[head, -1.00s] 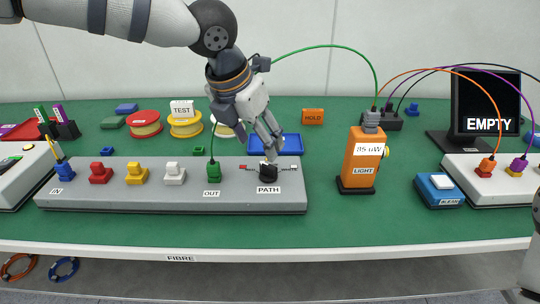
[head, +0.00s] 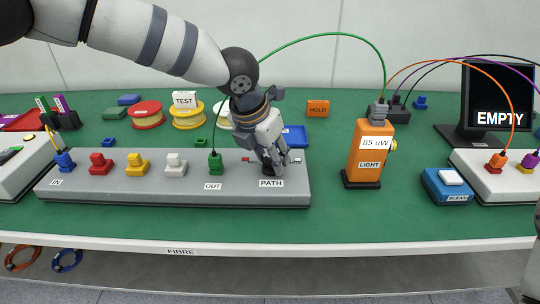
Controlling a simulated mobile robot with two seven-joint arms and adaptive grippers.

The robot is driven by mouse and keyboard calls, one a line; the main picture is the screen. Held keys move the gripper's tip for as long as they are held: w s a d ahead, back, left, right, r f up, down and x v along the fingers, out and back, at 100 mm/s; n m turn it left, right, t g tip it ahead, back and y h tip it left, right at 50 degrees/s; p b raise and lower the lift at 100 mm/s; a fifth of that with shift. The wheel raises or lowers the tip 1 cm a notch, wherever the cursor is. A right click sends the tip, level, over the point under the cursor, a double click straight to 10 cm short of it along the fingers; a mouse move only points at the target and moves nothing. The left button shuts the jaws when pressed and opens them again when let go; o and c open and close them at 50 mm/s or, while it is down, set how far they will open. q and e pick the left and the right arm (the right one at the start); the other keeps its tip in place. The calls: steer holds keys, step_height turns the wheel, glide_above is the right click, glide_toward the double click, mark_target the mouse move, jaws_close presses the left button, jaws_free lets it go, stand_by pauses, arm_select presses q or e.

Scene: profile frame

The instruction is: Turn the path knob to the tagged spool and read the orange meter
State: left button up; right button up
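The path knob (head: 271,174) is black, above the PATH label on the grey panel (head: 230,197), and mostly hidden by my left gripper (head: 275,166). The gripper points down with its fingers at the knob; I cannot tell if they are closed on it. A yellow spool (head: 187,119) at the back carries a white TEST tag (head: 185,99). A red spool (head: 148,115) stands left of it; another (head: 224,116) is partly hidden by my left arm. The orange meter (head: 369,148), labelled LIGHT, appears to read 85 uW, slightly blurred. My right gripper is not seen.
Blue, red, yellow, white and green connectors line the panel; a green fibre arches from it to the meter. A screen (head: 497,98) reads EMPTY. An orange HOLD block (head: 318,108) and a blue tray (head: 295,136) lie behind.

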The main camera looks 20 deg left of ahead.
arm_select(q)
steer(key=m, duration=0.1)
steer(key=m+h, duration=0.1)
steer(key=m, duration=0.1)
steer(key=m+g+b, duration=0.1)
steer(key=shift+a+f+m+h, duration=0.1)
steer(key=shift+f+m+h, duration=0.2)
steer(key=shift+m, duration=0.1)
steer(key=m, duration=0.2)
steer(key=m+g+h+b, duration=0.1)
steer(key=m, duration=0.1)
steer(key=shift+w+a+r+g+b, duration=0.1)
steer(key=shift+w+g+b, duration=0.05)
steer(key=shift+g+b, duration=0.15)
steer(key=shift+r+m, duration=0.1)
steer(key=shift+m, duration=0.7)
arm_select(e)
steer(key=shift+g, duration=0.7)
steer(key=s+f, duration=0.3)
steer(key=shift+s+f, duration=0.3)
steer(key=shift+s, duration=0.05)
arm_select(q)
steer(key=shift+m+g, duration=0.3)
steer(key=o, duration=1.2)
steer(key=shift+c, duration=0.2)
steer(key=shift+r, duration=0.1)
